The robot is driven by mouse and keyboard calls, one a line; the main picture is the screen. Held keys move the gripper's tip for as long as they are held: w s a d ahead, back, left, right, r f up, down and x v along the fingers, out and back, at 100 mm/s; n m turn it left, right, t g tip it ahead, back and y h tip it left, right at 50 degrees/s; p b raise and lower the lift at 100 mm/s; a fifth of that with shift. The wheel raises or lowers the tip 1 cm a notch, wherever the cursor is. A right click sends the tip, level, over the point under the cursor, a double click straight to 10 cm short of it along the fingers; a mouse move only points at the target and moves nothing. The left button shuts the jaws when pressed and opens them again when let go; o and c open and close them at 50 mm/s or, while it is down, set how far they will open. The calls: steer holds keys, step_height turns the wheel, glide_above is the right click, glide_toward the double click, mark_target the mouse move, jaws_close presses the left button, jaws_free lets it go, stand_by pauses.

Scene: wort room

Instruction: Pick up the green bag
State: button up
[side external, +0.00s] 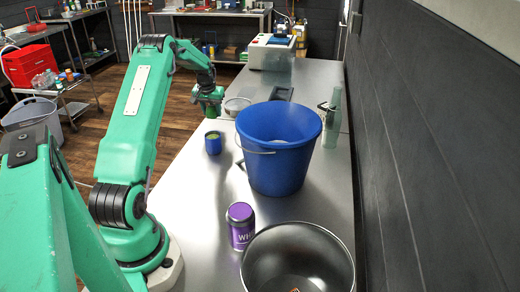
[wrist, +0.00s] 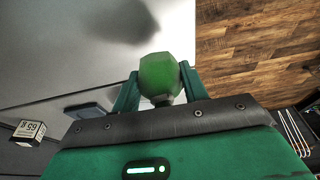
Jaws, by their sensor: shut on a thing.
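The green bag (wrist: 160,77) shows in the wrist view as a rounded, faceted green lump. My gripper (wrist: 159,86) is shut on it, with one dark green finger on each side. The fingers and the dark wrist edge hide its lower part. In the side view my gripper (side external: 209,104) hangs over the left edge of the steel counter, beyond the blue cup. The bag is hard to tell from my green gripper there.
A large blue bucket (side external: 277,152) stands mid-counter. A blue cup (side external: 213,143), purple can (side external: 240,225), steel bowl (side external: 297,250) and pale bowl (side external: 236,106) stand around it. A clear green-tinted vessel (side external: 332,120) is by the dark wall. The far counter (side external: 318,75) has bare room.

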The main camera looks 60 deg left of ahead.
steer(key=w+d+r, duration=0.4)
steer(key=d+r, duration=0.3)
steer(key=d, duration=0.4)
stand_by(0.4)
